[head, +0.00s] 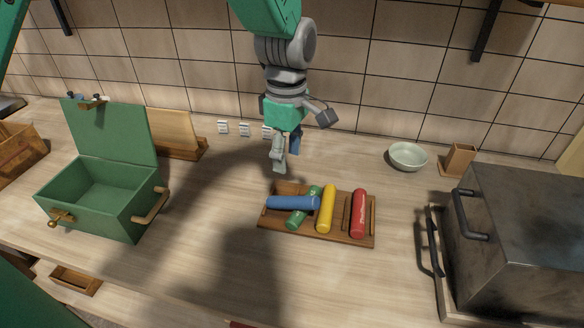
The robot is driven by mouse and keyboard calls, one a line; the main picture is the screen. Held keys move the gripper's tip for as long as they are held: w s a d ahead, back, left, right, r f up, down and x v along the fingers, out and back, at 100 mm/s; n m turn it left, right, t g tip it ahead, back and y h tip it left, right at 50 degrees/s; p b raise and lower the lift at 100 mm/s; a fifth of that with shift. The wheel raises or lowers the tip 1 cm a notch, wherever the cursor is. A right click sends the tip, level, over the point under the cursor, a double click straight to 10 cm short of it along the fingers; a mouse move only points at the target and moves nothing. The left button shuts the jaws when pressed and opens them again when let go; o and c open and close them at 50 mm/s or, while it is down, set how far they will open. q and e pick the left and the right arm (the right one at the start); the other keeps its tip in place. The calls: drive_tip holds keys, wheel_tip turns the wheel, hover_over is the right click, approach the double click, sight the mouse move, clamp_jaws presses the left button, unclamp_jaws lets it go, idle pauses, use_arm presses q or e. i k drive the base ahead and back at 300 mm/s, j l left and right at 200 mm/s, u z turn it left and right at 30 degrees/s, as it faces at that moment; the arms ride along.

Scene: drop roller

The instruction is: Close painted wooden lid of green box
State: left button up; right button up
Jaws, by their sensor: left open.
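The green box (120,212) stands at the left of the counter, with a rope-like handle on its right side and a brass clasp on its front. Its painted wooden lid (112,132) is open and stands up at the back, leaning slightly backward. The box looks empty inside. My left gripper (297,146) hangs above the middle of the counter, well right of the box and apart from the lid. It is open and holds nothing that I can see. My right gripper is not in view.
A wooden tray (318,233) with blue, green, yellow and red rollers lies below my gripper. A wooden stand (178,133) is just behind the box. A pale bowl (408,156) and a big dark metal box (530,240) are at right. The counter between box and tray is clear.

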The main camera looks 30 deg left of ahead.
sight(102, 129)
drive_tip(key=k, duration=1)
